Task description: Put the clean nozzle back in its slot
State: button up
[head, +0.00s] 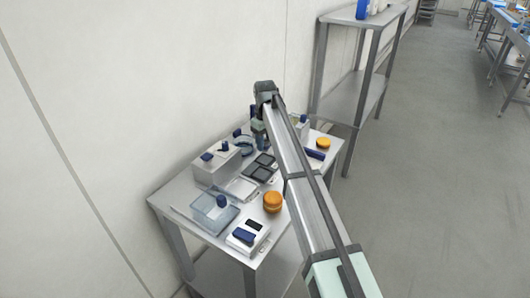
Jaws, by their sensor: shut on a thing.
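My gripper (259,141) is at the back of the steel table, pointing down near a round blue-grey dish (243,146). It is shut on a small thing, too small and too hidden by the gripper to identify. A light grey block (217,172) at the table's left carries blue-topped pieces (222,147), which may be nozzles in slots. A second pale block (301,126) is partly hidden behind my arm. Which piece is the clean nozzle, and which slot is empty, I cannot tell at this size.
The table (180,201) also holds a clear tray (214,212) with a blue-topped piece, dark square pads (262,165), a white device (248,234) and orange-brown filled rounds (273,202), (323,143). A wall stands close behind. My arm crosses above the table's right side.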

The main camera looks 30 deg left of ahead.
aim_at(265, 151)
jog(key=shift+f, duration=2.2)
jog(key=shift+f, duration=0.1)
jog(key=o, duration=1.2)
jog(key=shift+c, duration=0.2)
notch_tip(265, 151, up, 12)
jog(key=shift+r, duration=0.1)
